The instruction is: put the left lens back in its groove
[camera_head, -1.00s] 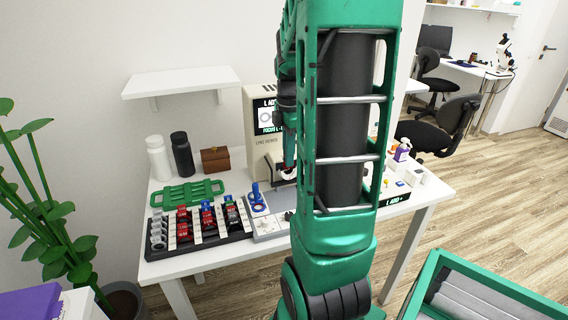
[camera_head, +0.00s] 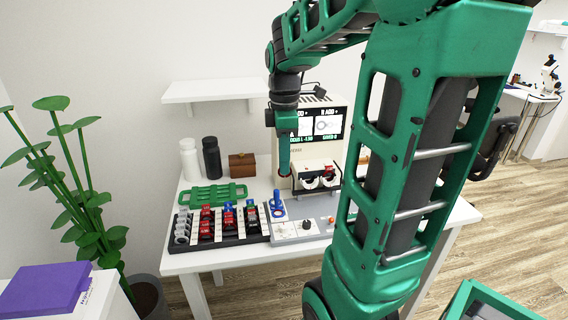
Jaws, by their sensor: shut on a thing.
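My gripper (camera_head: 284,172) points down at the end of the arm, just left of the white trial frame (camera_head: 320,181) on the lens machine. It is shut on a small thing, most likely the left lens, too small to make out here. The trial frame shows two round openings and a bit of red near its right one. The dark lens rack (camera_head: 207,240) lies on the table, left of and below my gripper. It has pale rows, with red, blue and black tabbed lenses in its grooves. Which groove is empty is too small to tell.
A blue upright holder (camera_head: 277,207) stands on the grey control panel (camera_head: 303,229), between rack and machine. A white shelf (camera_head: 214,91) hangs above.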

